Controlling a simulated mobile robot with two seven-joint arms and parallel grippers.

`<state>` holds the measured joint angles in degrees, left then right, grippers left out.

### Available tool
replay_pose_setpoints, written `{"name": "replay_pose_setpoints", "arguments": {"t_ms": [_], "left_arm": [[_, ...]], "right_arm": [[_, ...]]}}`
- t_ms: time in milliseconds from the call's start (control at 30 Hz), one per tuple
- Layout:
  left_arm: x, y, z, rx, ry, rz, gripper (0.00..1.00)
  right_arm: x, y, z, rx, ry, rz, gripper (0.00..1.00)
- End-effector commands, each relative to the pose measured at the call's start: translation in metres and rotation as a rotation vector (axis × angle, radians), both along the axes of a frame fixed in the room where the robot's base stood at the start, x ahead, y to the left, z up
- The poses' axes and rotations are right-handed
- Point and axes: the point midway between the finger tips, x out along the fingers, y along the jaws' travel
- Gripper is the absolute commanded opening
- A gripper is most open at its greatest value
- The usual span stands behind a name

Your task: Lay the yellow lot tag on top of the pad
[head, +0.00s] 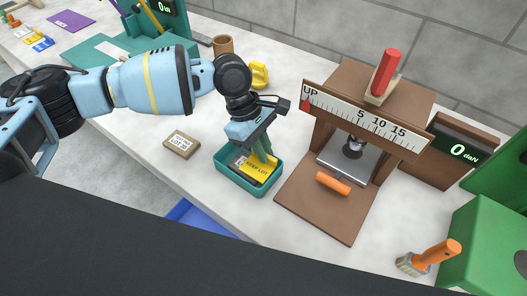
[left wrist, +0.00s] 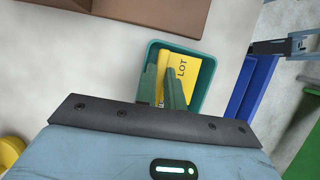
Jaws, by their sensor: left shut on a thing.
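The yellow lot tag (head: 259,170) is in the small teal tray (head: 232,184), with black lettering on its face. My left gripper (head: 262,153) reaches down into the tray and is shut on the tag. In the left wrist view the green fingers (left wrist: 168,88) are at the left part of the tag (left wrist: 183,72), within the teal rim (left wrist: 206,55). A small tan block with lettering (head: 182,145) lies left of the tray. I cannot tell which thing is the pad. My right gripper is out of view.
A brown wooden press (head: 302,199) with an orange cylinder (head: 332,183) on its base stands right of the tray. A readout box (head: 437,170), orange-handled brush (head: 430,258) and green box (head: 488,245) are further right. A blue bin (head: 195,215) is below the table's front edge.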

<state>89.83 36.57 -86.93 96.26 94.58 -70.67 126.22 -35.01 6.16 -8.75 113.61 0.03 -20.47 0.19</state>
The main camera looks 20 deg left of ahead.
Motion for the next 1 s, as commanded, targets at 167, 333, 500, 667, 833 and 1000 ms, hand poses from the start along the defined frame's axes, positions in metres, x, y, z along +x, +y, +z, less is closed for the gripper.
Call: {"name": "replay_pose_setpoints", "arguments": {"t_ms": [167,333,500,667,833,1000], "left_arm": [[0.0,0.0003,-0.0168,0.0,0.001,0.0,0.0],[0.0001,0.0002,-0.0166,0.0,0.0,-0.001,0.0],[-0.0002,0.0001,-0.018,-0.001,0.0,-0.001,0.0],[-0.0001,0.0002,-0.0188,0.0,0.0,-0.001,0.25],[0.0,0.0003,-0.0189,-0.001,0.0,-0.001,0.32],[0.0002,0.0002,-0.0178,-0.001,0.0,-0.001,0.32]], "right_arm": [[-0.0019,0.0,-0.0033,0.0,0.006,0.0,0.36],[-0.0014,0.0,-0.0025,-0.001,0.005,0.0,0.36],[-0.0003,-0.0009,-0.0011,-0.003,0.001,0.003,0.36],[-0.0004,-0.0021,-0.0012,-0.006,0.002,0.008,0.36],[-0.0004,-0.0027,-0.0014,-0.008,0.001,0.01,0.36],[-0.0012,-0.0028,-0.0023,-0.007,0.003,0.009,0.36]]}}
